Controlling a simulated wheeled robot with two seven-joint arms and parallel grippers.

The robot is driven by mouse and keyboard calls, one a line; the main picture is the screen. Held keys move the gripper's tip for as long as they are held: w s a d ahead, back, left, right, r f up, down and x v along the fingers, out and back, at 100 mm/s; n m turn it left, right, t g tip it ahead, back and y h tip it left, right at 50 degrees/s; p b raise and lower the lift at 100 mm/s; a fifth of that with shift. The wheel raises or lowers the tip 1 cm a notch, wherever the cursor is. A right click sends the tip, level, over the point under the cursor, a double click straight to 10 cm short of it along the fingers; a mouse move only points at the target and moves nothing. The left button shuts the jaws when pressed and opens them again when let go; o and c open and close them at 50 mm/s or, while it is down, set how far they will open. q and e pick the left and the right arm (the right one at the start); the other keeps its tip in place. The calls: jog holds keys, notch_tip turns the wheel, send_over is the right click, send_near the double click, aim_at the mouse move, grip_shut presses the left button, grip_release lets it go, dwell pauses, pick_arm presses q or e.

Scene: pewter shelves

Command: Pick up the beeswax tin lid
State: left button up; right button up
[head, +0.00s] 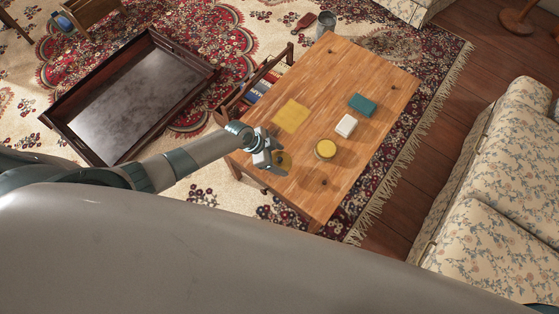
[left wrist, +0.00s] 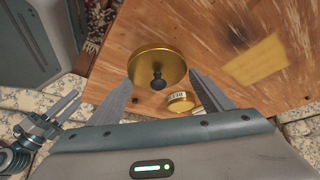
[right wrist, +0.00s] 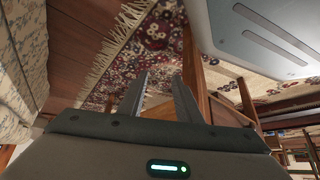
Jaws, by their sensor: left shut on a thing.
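The beeswax tin lid is a round gold disc (left wrist: 157,62) with a small dark knob at its middle. It shows large between the fingertips of my left gripper (left wrist: 161,80) in the left wrist view. The fingers are shut on it, at opposite sides of its rim. In the head view the lid (head: 283,160) shows beside my left gripper (head: 272,154), over the table's near left edge. A round yellow-topped tin (head: 326,149) stands on the table to the right. It also shows, labelled, in the left wrist view (left wrist: 181,101). My right gripper (right wrist: 161,76) is open and empty.
On the wooden table (head: 345,75) lie a yellow cloth (head: 291,116), a white block (head: 346,125) and a teal box (head: 362,104). A rack of books (head: 262,85) stands at its left.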

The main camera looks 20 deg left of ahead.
pick_arm(q)
jog(key=s+d+r, duration=0.7)
jog(key=s, duration=0.2)
jog(key=shift+d+p, duration=0.2)
jog(key=shift+p, duration=0.25)
pick_arm(e)
jog(key=shift+w+a+r+t, duration=0.5)
jog(key=shift+w+a+r, duration=0.15)
jog(key=shift+w+a, duration=0.1)
jog(key=shift+s, duration=0.1)
